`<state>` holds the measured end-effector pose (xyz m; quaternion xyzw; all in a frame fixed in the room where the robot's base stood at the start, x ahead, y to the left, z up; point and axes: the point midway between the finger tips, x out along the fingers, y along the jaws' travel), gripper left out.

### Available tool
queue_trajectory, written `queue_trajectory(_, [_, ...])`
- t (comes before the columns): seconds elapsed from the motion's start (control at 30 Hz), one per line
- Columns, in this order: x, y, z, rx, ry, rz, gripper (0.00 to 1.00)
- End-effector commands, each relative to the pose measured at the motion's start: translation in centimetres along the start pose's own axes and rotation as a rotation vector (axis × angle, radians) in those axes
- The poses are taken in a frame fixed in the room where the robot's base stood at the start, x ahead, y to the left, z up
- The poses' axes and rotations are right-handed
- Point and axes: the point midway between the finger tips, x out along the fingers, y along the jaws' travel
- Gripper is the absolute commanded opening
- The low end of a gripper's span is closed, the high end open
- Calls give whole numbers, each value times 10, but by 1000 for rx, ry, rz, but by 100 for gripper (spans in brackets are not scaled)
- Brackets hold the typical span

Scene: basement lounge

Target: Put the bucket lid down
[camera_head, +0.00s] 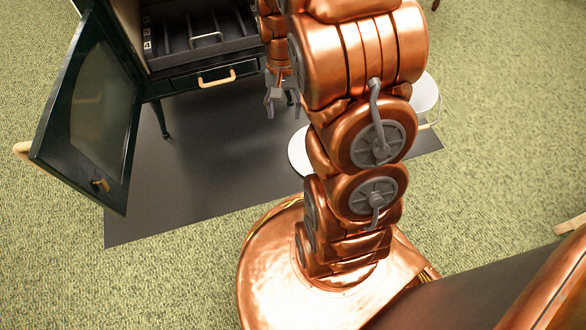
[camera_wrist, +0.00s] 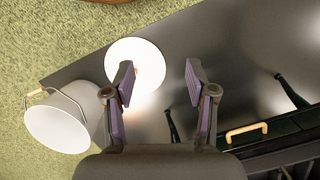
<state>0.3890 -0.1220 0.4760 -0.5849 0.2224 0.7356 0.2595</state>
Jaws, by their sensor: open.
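The bucket lid is a round white disc (camera_wrist: 148,58) that appears to lie flat on the dark floor mat. It also shows in the head view (camera_head: 298,154), partly hidden behind my arm. The white bucket (camera_wrist: 60,124), with a wire handle and a wooden grip, stands at the left in the wrist view. In the head view, the bucket (camera_head: 424,92) shows only in part beyond my arm. My gripper (camera_wrist: 158,70) is open and empty above the mat. In the wrist view, its left fingertip overlaps the lid. It also hangs in front of the stove in the head view (camera_head: 281,102).
A dark stove (camera_head: 190,68) stands on the mat (camera_head: 180,185), with a wooden-handled drawer front (camera_head: 216,79). Its glass door (camera_head: 92,120) hangs wide open to the left. Green carpet (camera_head: 50,260) surrounds the mat. The mat's left front is clear.

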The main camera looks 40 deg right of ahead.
Motion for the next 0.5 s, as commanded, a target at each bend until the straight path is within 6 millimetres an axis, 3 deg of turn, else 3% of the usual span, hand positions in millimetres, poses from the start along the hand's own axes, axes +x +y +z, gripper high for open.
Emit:
queue_trajectory(0.23, [-30, -9, 76, -193, -14, 33, 56])
queue_trajectory(0.5, [-48, 1, 157, -407, -37, 77, 56])
